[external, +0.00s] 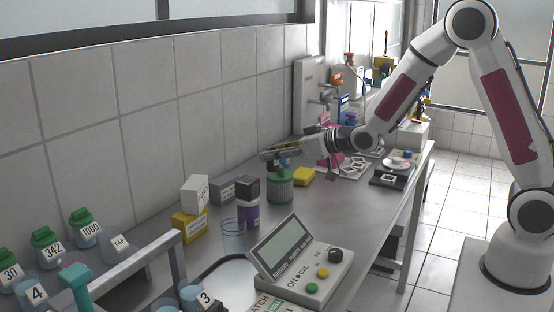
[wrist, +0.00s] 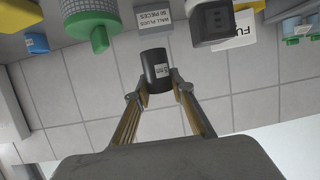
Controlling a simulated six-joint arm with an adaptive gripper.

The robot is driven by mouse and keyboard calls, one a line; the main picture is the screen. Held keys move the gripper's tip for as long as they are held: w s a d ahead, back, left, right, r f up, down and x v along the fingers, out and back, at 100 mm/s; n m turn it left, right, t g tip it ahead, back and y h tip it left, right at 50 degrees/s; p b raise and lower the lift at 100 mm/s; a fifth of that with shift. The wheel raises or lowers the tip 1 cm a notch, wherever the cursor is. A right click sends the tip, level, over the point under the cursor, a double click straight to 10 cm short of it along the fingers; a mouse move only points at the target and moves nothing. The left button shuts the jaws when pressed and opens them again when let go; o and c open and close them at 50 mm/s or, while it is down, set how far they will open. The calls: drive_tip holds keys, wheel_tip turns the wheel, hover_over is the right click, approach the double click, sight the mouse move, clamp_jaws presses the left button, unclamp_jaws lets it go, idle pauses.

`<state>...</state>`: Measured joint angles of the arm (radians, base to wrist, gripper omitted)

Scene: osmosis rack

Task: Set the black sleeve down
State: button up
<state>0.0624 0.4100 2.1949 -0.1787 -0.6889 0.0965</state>
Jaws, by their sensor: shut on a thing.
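The black sleeve (wrist: 154,66) is a short dark cylinder with a white printed label. In the wrist view it sits between the two fingertips of my gripper (wrist: 160,87), which is shut on it. In the external view my gripper (external: 268,154) is held above the bench, near and above a green ribbed jar (external: 280,188). The sleeve is too small and too covered by the fingers to make out clearly there. I cannot tell its exact height above the bench.
A purple jar with a black top (external: 247,190), a grey box (external: 222,190) and a white box (external: 195,194) on a yellow box stand left of my gripper. A yellow block (external: 303,177) is to the right. The tiled wall (external: 150,110) is behind. Bench front is partly clear.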

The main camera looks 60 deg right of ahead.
sight(275, 161)
drive_tip(key=shift+m+h, duration=0.3)
drive_tip(key=shift+h, duration=0.1)
drive_tip(key=shift+s+a+f, duration=0.1)
drive_tip(key=shift+s+a, duration=0.05)
drive_tip(key=shift+s, duration=0.75)
drive_tip(key=shift+s+a+f, duration=0.15)
drive_tip(key=shift+s+a, duration=0.05)
drive_tip(key=shift+s, duration=0.65)
drive_tip(key=shift+s+a+f, duration=0.1)
drive_tip(key=shift+s+a, duration=0.05)
drive_tip(key=shift+s, duration=0.75)
drive_tip(key=shift+r, duration=0.1)
drive_tip(key=shift+r, duration=2.7)
drive_tip(key=w+a+r, duration=0.1)
drive_tip(key=w+a, duration=0.3)
drive_tip(key=a, duration=0.5)
drive_tip(key=w+a, duration=0.4)
drive_tip(key=a, duration=0.4)
drive_tip(key=a+f+n+y, duration=0.1)
drive_tip(key=a, duration=1.5)
drive_tip(key=shift+s+d+f, duration=0.1)
drive_tip(key=shift+d+f, duration=0.05)
drive_tip(key=shift+f, duration=0.7)
drive_tip(key=shift+s+d+f, duration=0.1)
drive_tip(key=shift+d+f, duration=0.1)
drive_tip(key=shift+f, duration=0.7)
drive_tip(key=shift+s+d+f, duration=0.1)
drive_tip(key=shift+d+f, duration=0.05)
drive_tip(key=shift+f, duration=0.7)
